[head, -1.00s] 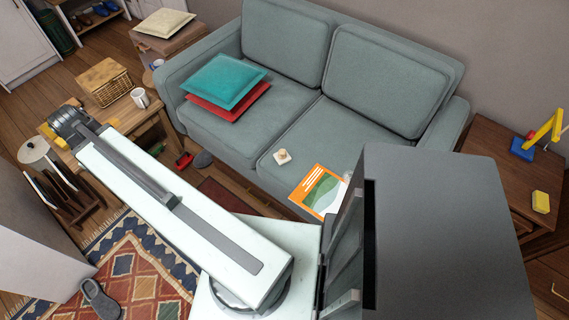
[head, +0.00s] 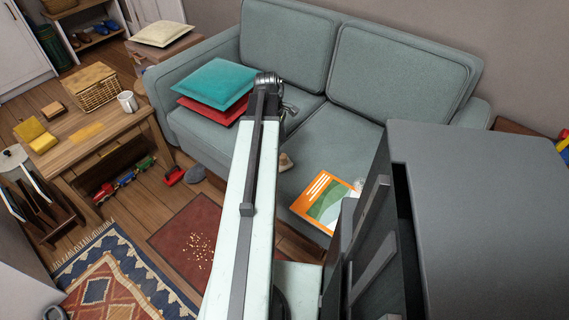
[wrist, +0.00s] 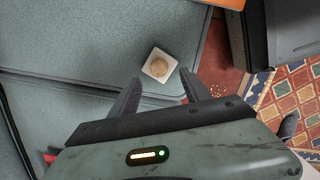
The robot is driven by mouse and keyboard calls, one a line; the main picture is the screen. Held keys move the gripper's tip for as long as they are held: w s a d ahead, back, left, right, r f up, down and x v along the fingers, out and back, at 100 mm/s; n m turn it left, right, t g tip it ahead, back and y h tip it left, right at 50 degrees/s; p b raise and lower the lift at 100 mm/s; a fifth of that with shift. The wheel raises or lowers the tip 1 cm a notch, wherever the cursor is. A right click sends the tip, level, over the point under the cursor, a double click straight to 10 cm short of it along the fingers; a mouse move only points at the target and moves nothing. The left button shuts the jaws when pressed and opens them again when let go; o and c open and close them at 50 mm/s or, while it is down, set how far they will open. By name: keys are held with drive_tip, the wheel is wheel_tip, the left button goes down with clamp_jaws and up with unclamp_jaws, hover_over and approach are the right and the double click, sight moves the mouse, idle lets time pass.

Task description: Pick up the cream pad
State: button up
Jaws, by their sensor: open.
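The cream pad, a small pale square with a round tan middle, lies on the sofa seat. In the wrist view the pad (wrist: 159,65) is just beyond my fingertips, roughly centred between them. In the head view the pad (head: 286,162) is partly hidden behind my arm. My gripper (wrist: 160,80) is open and empty, with a finger to either side of the pad's line. In the head view my gripper (head: 290,108) appears over the sofa, past the pad in the picture; its height above the seat is hard to tell.
The grey-green sofa (head: 205,130) holds teal (head: 216,83) and red (head: 212,112) cushions at left. An orange-and-green magazine (head: 322,200) lies on the seat's front right. A wooden table (head: 80,153) with a mug (head: 127,101) stands left. A red mat (head: 180,235) with crumbs lies on the floor.

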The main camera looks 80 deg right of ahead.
sight(283, 156)
drive_tip(key=f+b, duration=0.4)
drive_tip(key=s+f+b, duration=0.1)
drive_tip(key=f+b, duration=0.1)
drive_tip(key=f, duration=0.1)
drive_tip(key=shift+d, duration=0.1)
drive_tip(key=shift+r, duration=0.2)
clamp_jaws()
